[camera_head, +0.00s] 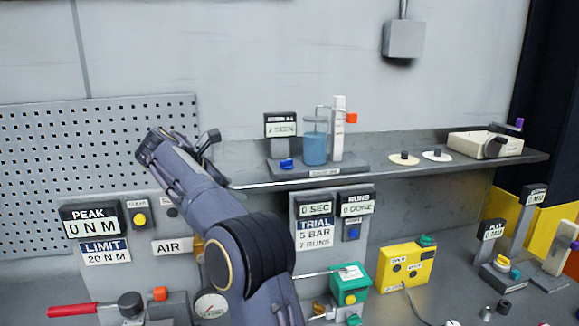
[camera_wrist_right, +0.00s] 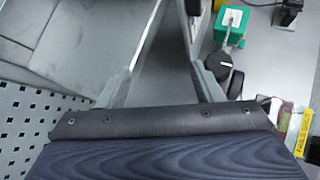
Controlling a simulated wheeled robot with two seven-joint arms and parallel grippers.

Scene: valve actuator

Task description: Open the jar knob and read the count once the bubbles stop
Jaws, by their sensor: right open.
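The jar (camera_head: 315,147) holds blue liquid and stands upright on the base of a small rig on the grey shelf. A white column (camera_head: 338,130) stands just right of it, with an orange-red knob (camera_head: 351,118) at its upper right side. A small display (camera_head: 281,125) stands left of the jar; its text is too small to read. I cannot make out bubbles. My right gripper (camera_head: 208,147) is left of the rig, apart from it, near the shelf's left end. Its two fingers are spread and empty in the right wrist view (camera_wrist_right: 163,75). My left gripper is not in view.
A blue button (camera_head: 287,164) sits on the rig's base. Discs (camera_head: 404,159) and a beige tray (camera_head: 480,145) lie farther right on the shelf (camera_head: 380,177). A perforated panel (camera_head: 70,150) stands at left. Below the shelf are a green box (camera_head: 350,290) and a yellow box (camera_head: 405,263).

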